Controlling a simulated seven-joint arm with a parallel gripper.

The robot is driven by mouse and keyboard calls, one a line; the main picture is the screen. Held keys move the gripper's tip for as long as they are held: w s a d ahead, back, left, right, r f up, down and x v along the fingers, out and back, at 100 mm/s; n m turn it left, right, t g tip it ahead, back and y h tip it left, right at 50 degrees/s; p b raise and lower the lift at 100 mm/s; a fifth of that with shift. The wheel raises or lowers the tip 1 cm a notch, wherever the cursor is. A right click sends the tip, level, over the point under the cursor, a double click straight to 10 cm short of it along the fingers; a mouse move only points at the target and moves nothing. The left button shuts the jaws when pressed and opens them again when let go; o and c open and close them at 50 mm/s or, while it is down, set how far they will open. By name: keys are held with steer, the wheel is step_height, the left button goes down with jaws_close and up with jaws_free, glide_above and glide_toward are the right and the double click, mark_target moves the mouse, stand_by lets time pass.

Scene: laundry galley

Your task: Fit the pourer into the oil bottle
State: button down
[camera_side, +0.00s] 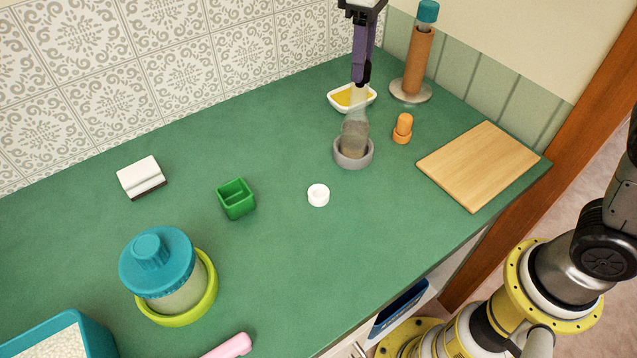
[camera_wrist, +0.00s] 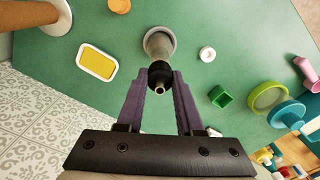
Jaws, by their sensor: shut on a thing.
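The oil bottle (camera_side: 355,132) is clear with a greyish lower part and stands upright in a grey ring holder (camera_side: 340,157). In the wrist view the bottle (camera_wrist: 157,46) shows beyond the fingertips, its holder (camera_wrist: 173,35) around it. My gripper (camera_side: 362,72) has purple fingers and is directly above the bottle neck. In the wrist view my gripper (camera_wrist: 160,77) is shut on the pourer (camera_wrist: 159,78), a black piece with a metal spout facing the camera.
A white dish with yellow contents (camera_side: 344,101) is close behind the bottle. An orange stopper-like piece (camera_side: 403,128), a brown cylinder on a stand (camera_side: 417,62) and a wooden board (camera_side: 483,166) are to the right. A white ring (camera_side: 318,195) and green cup (camera_side: 236,199) are left.

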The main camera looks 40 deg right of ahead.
steer(key=shift+f, duration=0.4)
steer(key=shift+c, duration=2.3)
jaws_free()
steer(key=shift+c, duration=0.3)
steer(key=shift+c, duration=1.2)
steer(key=shift+r, duration=0.1)
steer(key=shift+r, duration=3.4)
